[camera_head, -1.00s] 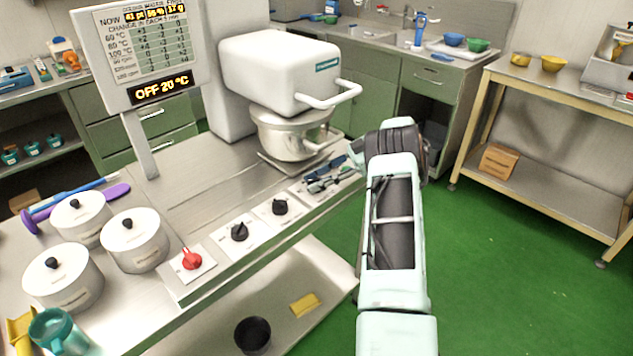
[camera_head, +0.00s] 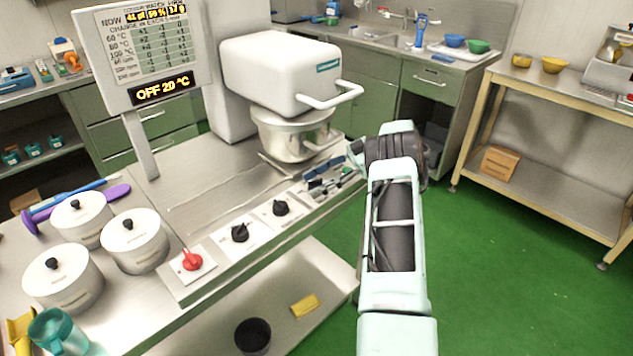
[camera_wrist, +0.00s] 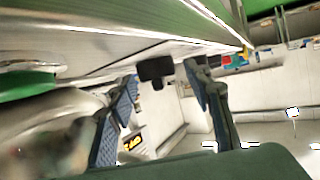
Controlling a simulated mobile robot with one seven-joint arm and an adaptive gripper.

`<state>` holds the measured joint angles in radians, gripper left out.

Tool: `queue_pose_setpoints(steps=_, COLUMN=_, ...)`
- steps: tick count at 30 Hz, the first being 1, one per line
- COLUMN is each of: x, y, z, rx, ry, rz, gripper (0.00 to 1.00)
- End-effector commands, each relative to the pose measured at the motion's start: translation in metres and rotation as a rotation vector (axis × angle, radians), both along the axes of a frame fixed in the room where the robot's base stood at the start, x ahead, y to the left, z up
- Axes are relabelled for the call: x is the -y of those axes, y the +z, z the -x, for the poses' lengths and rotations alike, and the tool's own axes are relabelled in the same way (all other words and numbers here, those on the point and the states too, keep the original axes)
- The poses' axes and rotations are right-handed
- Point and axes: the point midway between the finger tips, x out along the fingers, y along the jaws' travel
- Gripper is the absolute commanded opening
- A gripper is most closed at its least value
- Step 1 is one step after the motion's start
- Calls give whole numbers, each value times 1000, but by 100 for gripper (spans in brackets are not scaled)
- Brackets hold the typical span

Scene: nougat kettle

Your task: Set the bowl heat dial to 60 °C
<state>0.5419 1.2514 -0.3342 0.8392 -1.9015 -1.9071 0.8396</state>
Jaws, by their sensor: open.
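Three dials sit along the front of the steel bench: a red knob (camera_head: 192,260), a black knob (camera_head: 240,233) and another black knob (camera_head: 281,208). Their labels are too small to read, so I cannot tell which is the bowl heat dial. The display (camera_head: 162,88) above the bench reads OFF 20 °C. My gripper (camera_head: 327,175) is at the bench's right end, beyond the far black knob and close to the metal bowl (camera_head: 291,135). In the wrist view my gripper (camera_wrist: 160,112) shows its two blue-padded fingers spread, with nothing clearly held between them.
The white mixer head (camera_head: 280,70) with its handle overhangs the bowl. Several lidded white pots (camera_head: 135,241) and a teal jug (camera_head: 58,332) stand at the bench's left. A lower shelf holds a black container (camera_head: 252,336). Green floor on the right is clear.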

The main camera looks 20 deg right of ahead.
Motion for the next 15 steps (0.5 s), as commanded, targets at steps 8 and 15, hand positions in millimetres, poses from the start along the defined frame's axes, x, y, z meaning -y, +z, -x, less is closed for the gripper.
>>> queue_pose_setpoints(steps=8, x=10, y=4, z=1, rx=2, ry=-1, rz=1, gripper=46)
queue_pose_setpoints(steps=15, x=38, y=15, z=5, rx=2, ry=-1, rz=1, gripper=46)
